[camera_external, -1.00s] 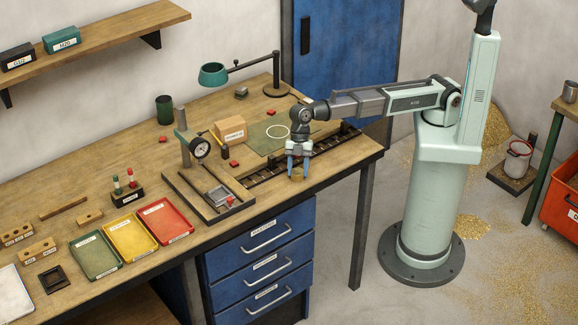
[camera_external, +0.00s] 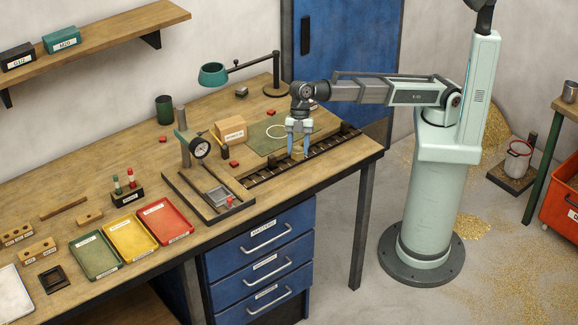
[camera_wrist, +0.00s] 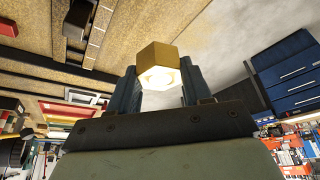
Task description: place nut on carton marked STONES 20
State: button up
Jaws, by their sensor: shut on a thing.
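A brass hexagonal nut (camera_wrist: 158,66) is held between the blue fingers of my gripper (camera_wrist: 157,88), close in front of the camera in the wrist view. In the external view my gripper (camera_external: 298,154) points down over the dark rail at the bench's right part, with the nut small and hard to make out between its fingers. A tan carton (camera_external: 230,131) with a white label stands on the bench to the left of my gripper, apart from it. Its label is too small to read surely.
A green mat (camera_external: 268,138) with a pale ring lies between the carton and my gripper. A dial gauge stand (camera_external: 199,149) is left of the rail (camera_external: 270,173). Small red blocks (camera_external: 234,163) lie around the carton. A green lamp (camera_external: 213,74) hangs behind.

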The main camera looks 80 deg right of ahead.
jog(key=w+d+r+m, duration=0.1)
jog(key=w+d, duration=0.6)
jog(key=d, duration=0.1)
notch_tip(320, 180, up, 8)
jog(key=m+t, duration=0.2)
jog(key=m, duration=0.3)
send_over(229, 123)
jog(key=d, duration=0.1)
jog(key=shift+s+f, duration=0.2)
jog(key=shift+f, duration=2.15)
jog(key=shift+s+f, duration=0.15)
jog(key=shift+f, duration=2.15)
jog(key=o, duration=1.4)
jog(key=shift+f, duration=0.15)
jog(key=v, duration=1.2)
jog(key=shift+s+a+r, duration=0.2)
jog(key=shift+r, duration=0.05)
